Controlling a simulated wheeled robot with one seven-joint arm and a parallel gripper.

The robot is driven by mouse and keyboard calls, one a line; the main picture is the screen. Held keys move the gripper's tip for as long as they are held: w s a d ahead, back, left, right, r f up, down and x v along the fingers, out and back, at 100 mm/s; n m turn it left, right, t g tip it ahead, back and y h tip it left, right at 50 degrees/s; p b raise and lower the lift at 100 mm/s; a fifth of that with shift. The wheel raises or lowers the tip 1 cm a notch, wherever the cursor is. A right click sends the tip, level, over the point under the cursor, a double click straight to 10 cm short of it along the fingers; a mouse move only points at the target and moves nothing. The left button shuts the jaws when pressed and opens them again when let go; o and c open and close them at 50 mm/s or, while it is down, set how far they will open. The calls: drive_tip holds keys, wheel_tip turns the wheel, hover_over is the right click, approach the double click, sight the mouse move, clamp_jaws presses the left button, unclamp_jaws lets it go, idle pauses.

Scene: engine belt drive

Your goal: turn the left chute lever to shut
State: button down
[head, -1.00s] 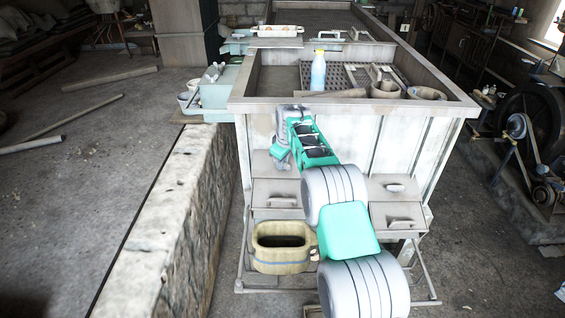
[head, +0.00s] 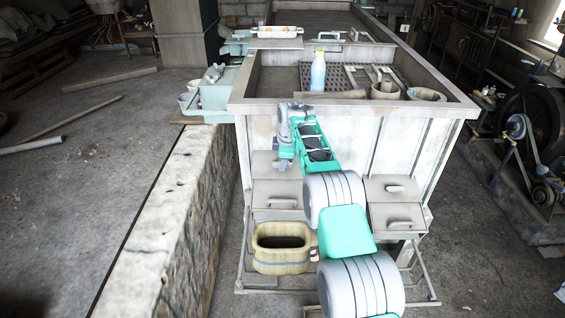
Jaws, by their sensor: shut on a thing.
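The left chute (head: 268,188) is a grey box on the lower front of the trough, with a handle (head: 283,203) on its front face. My gripper (head: 285,169) points down at the top of this chute, just left of my forearm. It is small here and its fingers are closed at the left chute lever. The lever itself is mostly hidden by my gripper, so its angle cannot be told. The right chute (head: 398,212) has similar grey boxes with handles, to the right of my arm.
A wooden tub (head: 281,262) stands below the left chute, close to my arm. A stone wall (head: 165,225) runs along the left. A belt-driven machine (head: 535,170) is at right.

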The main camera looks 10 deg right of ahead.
idle(0.4)
drive_tip(key=c, duration=1.3)
unclamp_jaws()
drive_tip(key=b+v, duration=0.1)
drive_tip(key=v, duration=0.6)
drive_tip(key=shift+s+r, duration=0.1)
drive_tip(key=shift+r, duration=0.3)
drive_tip(key=s+a+r+m, duration=0.1)
drive_tip(key=s+r+m, duration=0.35)
drive_tip(key=s, duration=0.55)
drive_tip(key=s+r+m, duration=0.4)
drive_tip(key=s+r, duration=0.1)
drive_tip(key=s, duration=0.6)
drive_tip(key=s+f+m, duration=0.2)
drive_tip(key=s, duration=0.5)
drive_tip(key=s+f+m, duration=0.3)
drive_tip(key=s, duration=0.4)
drive_tip(key=s+f+m, duration=0.2)
drive_tip(key=s+f, duration=0.1)
drive_tip(key=s, duration=0.4)
drive_tip(key=shift+s+d+h, duration=0.15)
drive_tip(key=shift+h, duration=0.15)
